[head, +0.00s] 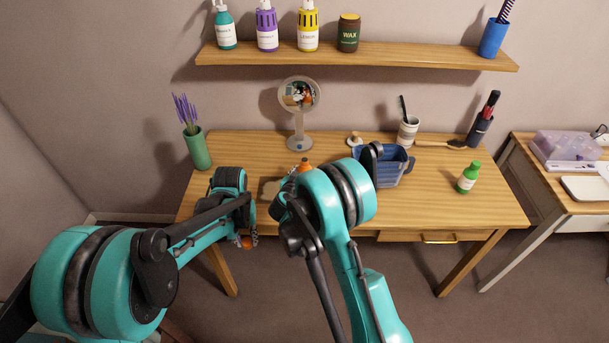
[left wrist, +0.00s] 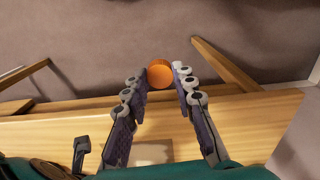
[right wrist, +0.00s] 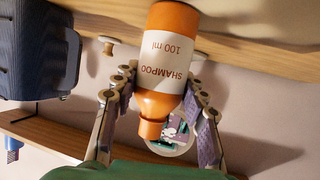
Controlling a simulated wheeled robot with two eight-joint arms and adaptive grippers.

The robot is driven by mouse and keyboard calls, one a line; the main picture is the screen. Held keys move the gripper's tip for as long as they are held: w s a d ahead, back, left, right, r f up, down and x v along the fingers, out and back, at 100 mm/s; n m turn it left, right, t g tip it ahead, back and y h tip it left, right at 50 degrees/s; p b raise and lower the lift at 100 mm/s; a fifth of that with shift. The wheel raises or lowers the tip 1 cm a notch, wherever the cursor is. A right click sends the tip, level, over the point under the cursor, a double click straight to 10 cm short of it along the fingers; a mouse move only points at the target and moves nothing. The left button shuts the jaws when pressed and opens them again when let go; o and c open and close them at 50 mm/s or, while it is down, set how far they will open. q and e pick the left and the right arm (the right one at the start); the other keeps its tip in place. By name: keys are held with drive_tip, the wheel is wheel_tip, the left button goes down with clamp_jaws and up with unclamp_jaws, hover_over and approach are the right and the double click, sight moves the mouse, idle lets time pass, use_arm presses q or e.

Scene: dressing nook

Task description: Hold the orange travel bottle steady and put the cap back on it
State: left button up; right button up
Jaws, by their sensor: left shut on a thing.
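The orange shampoo bottle (right wrist: 172,100) stands on the desk; in the right wrist view it appears upside down, with a white label and bare neck. Its orange top shows in the head view (head: 305,163), the rest hidden by my right arm. My right gripper (right wrist: 163,78) has its fingers on either side of the bottle, apart, with small gaps visible. The orange ribbed cap (left wrist: 160,73) is between the fingertips of my left gripper (left wrist: 160,76), which is shut on it. In the head view the cap (head: 247,242) hangs in front of the desk's front edge.
On the desk (head: 420,205) are a blue basket (head: 396,167), a round mirror (head: 299,130), a green bottle (head: 468,178), a white cup (head: 408,134) and a green vase (head: 197,150). A shelf (head: 350,57) with bottles hangs above. The desk's right front is clear.

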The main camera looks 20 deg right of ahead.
sight(303, 164)
drive_tip(key=c, duration=0.3)
drive_tip(key=shift+r, duration=0.1)
drive_tip(key=shift+c, duration=0.3)
